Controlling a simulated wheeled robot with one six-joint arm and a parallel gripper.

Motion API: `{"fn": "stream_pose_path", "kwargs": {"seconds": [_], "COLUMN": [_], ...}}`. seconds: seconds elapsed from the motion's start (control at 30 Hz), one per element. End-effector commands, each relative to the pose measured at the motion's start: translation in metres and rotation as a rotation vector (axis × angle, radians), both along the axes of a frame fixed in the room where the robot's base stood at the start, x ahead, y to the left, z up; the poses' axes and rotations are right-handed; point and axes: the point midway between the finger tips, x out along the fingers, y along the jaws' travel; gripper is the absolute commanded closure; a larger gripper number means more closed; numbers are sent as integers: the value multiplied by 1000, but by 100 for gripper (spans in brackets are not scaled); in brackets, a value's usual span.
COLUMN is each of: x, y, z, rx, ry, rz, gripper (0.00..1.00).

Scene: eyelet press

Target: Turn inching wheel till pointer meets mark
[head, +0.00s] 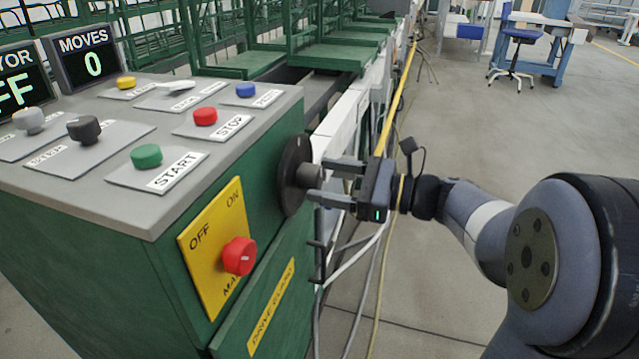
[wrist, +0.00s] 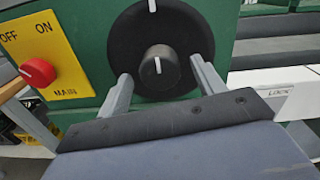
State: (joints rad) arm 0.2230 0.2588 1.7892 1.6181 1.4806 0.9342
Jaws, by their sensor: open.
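The inching wheel (head: 291,176) is a black disc on the right side of the green cabinet, with a smaller round black hub (head: 309,174) at its centre. In the wrist view the wheel (wrist: 130,48) shows a white line near its top edge, and the hub (wrist: 160,70) carries a short white line on its face. Which line is pointer or mark I cannot tell. My gripper (head: 318,179) faces the wheel, open. In the wrist view its fingers (wrist: 161,72) stand either side of the hub, with visible gaps; contact is not seen.
The yellow plate (head: 205,265) holds a red MAIN knob (head: 238,256) left of the wheel. The grey cabinet top carries a green START button (head: 146,156), a red STOP button (head: 205,116) and other controls. The MOVES display (head: 88,62) reads 0. Rails run behind the wheel.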

Motion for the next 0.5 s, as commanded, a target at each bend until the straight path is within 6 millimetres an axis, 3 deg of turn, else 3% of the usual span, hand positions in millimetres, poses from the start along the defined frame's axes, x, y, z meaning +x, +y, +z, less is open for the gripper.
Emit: {"fn": "stream_pose_path", "kwargs": {"seconds": [0.2,0.5], "x": [6,7], "y": [17,20], "z": [-1,0], "rx": [-1,0], "ry": [1,1], "rz": [1,-1], "gripper": [35,35]}}
